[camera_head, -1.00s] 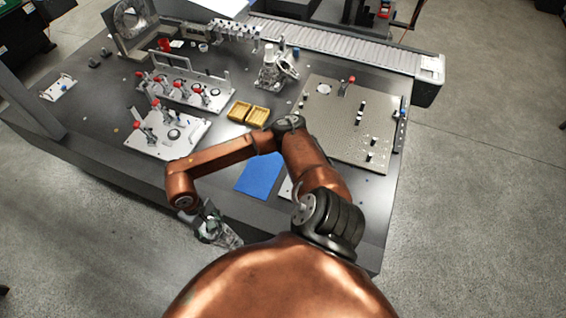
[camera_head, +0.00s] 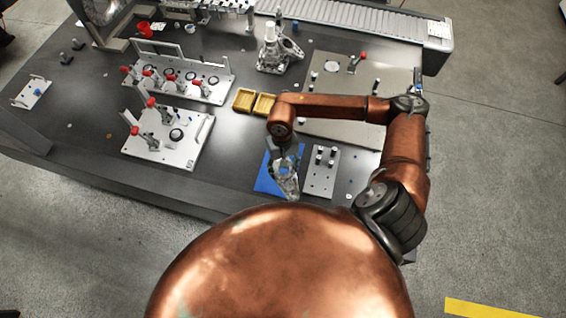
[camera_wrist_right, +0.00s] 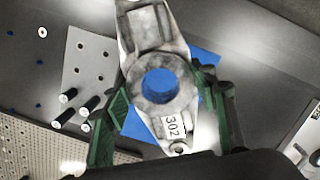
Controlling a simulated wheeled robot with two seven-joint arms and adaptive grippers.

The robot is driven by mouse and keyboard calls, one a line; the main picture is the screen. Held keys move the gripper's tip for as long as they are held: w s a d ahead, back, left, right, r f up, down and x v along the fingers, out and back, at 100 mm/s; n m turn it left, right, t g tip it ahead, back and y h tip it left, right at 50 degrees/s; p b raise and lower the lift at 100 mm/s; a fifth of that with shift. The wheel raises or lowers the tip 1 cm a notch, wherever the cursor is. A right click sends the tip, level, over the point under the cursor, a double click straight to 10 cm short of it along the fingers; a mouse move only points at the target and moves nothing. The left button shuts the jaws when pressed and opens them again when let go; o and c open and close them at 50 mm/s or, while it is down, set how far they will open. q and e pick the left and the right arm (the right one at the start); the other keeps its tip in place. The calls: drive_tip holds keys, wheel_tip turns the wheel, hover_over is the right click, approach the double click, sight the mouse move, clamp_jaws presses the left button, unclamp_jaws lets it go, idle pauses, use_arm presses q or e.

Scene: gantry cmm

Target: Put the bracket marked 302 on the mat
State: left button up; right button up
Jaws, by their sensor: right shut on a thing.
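The bracket marked 302 (camera_wrist_right: 188,62) is a grey metal part with a round bore and a white 302 label. In the wrist view it sits between the green-padded fingers of my right gripper (camera_wrist_right: 165,105), which is shut on it. In the head view my right gripper (camera_head: 287,165) points down over the blue mat (camera_head: 264,184), with the bracket (camera_head: 286,184) under it. Blue shows through the bore and around the bracket in the wrist view. I cannot tell whether the bracket touches the mat. My left gripper is not in view.
A small plate with pegs (camera_head: 321,180) lies right of the mat. A fixture plate with red-handled clamps (camera_head: 192,150) stands to the left, and a large perforated plate (camera_head: 390,75) lies at the back right.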

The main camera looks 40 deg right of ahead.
drive_tip(key=s+d+m+b, duration=0.25)
drive_tip(key=d+m, duration=0.35)
drive_tip(key=d, duration=0.5)
drive_tip(key=shift+m+t, duration=0.4)
drive_tip(key=w+a+f, duration=0.2)
drive_tip(key=w, duration=0.1)
drive_tip(key=w+a+f, duration=0.2)
drive_tip(key=w+f, duration=0.1)
drive_tip(key=w+a+f+p, duration=0.1)
drive_tip(key=w+a+f, duration=0.1)
drive_tip(key=w+f, duration=0.1)
drive_tip(key=shift+w+a+f, duration=0.15)
drive_tip(key=shift+w+a, duration=0.15)
drive_tip(key=shift+w, duration=0.1)
drive_tip(key=shift+w+a+f, duration=0.3)
drive_tip(key=shift+w+f, duration=0.15)
drive_tip(key=shift+f, duration=0.15)
wheel_tip(320, 180, down, 3)
drive_tip(key=shift+f, duration=0.15)
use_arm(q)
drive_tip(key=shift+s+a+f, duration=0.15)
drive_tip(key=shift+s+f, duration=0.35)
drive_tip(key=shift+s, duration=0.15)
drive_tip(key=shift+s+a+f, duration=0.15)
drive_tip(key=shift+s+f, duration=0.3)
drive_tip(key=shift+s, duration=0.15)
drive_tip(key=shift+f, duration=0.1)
